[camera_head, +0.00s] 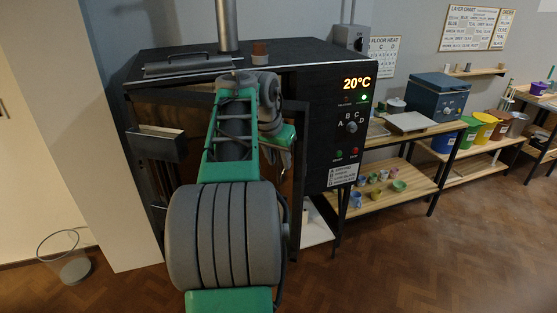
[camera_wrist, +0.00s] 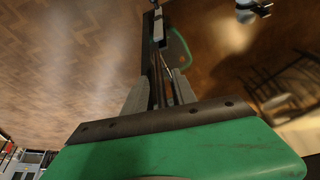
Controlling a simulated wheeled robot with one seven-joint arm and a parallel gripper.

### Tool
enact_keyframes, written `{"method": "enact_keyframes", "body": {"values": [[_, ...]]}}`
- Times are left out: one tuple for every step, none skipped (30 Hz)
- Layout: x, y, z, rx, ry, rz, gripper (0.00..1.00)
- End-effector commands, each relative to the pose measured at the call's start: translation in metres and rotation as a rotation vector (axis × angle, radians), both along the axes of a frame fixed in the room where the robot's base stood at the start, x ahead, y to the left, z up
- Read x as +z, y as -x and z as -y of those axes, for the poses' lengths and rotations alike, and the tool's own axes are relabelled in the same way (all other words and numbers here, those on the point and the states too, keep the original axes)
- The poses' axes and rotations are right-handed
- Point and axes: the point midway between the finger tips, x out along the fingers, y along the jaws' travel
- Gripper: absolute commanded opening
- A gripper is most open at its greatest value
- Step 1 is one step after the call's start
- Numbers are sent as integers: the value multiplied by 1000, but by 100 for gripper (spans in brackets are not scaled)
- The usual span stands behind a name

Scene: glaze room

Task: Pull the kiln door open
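The kiln (camera_head: 185,52) is a large black box with a flat top, left of centre in the head view. Its control panel (camera_head: 348,130) reads 20°C at the right of the front. My arm hides most of the front, so I cannot tell how far the door stands from its frame. My gripper (camera_head: 287,168) is low in front of the kiln front, close to the panel's left side. In the wrist view its two grey fingers (camera_wrist: 160,88) point at a dark upright bar (camera_wrist: 149,60), with narrow dark strips between them. Whether they grip it is unclear.
A dark box with a tan top (camera_head: 156,143) juts out at the kiln's left. Shelves with small pots (camera_head: 398,186) stand right of the kiln. The wooden floor (camera_head: 400,265) at front right is clear.

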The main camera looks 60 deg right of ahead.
Motion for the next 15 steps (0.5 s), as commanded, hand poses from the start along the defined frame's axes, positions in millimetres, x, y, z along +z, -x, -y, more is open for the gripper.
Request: {"method": "enact_keyframes", "body": {"values": [[0,0,0,0,0,0,33],[0,0,0,0,0,0,33],[0,0,0,0,0,0,33],[0,0,0,0,0,0,31],[0,0,0,0,0,0,29],[0,0,0,1,0,0,25],[0,0,0,1,0,0,23],[0,0,0,1,0,0,21],[0,0,0,1,0,0,17],[1,0,0,1,0,0,15],[1,0,0,1,0,0,12],[1,0,0,1,0,0,9],[1,0,0,1,0,0,7],[1,0,0,1,0,0,4],[1,0,0,1,0,0,1]]}}
